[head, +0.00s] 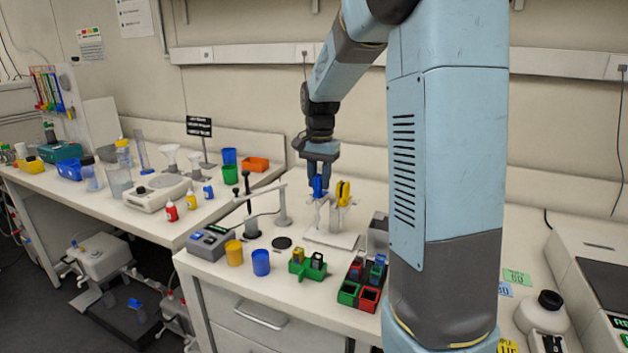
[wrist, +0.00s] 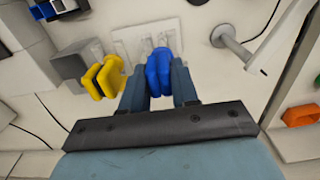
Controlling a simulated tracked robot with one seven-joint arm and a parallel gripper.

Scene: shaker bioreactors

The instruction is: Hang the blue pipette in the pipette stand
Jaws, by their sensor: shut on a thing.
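The blue pipette (head: 318,186) is upright in my gripper (head: 319,178), over the pipette stand. In the wrist view my gripper (wrist: 160,90) is shut on the blue pipette (wrist: 159,72), with a finger on either side. The pipette stand (head: 331,238) has a white base on the bench. A yellow pipette (head: 343,193) hangs in it just right of the blue one; it also shows in the wrist view (wrist: 103,77). The stand's top (wrist: 146,40) shows behind the blue pipette in the wrist view. I cannot tell whether the blue pipette rests in its slot.
A grey post with an arm (head: 282,208) stands just left of the stand. Yellow (head: 234,252) and blue (head: 261,262) cups, a green rack (head: 307,265) and a red-green block rack (head: 361,283) stand in front. A grey box (head: 378,235) is close on the right.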

